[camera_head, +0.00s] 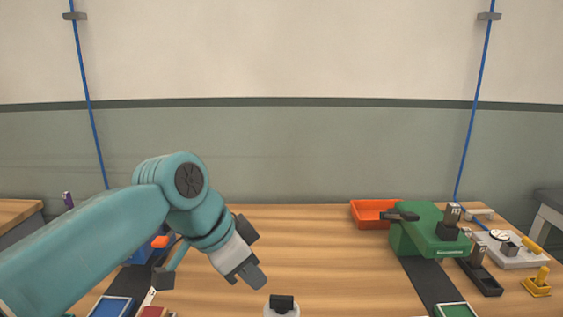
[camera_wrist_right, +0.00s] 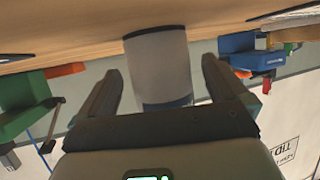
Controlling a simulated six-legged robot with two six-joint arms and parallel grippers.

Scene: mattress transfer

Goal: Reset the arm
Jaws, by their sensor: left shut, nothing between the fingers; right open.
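My left arm comes in from the left in the head view, in teal. Its gripper (camera_head: 253,274) points down and to the right above the wooden table (camera_head: 330,250). The left fingers are together with nothing between them. My right gripper (camera_wrist_right: 162,88) shows in the right wrist view. Its two dark fingers are spread wide apart. A grey cylinder shape shows between and beyond them; I cannot tell what it is or whether the fingers touch it. The right arm does not clearly show in the head view.
An orange tray (camera_head: 372,214) and a green machine (camera_head: 428,232) stand at the right, beside a dark strip. A white plate with a dial (camera_head: 506,250) and a yellow piece (camera_head: 537,283) lie farther right. A blue-framed tray (camera_head: 110,306) is at lower left. The table's middle is clear.

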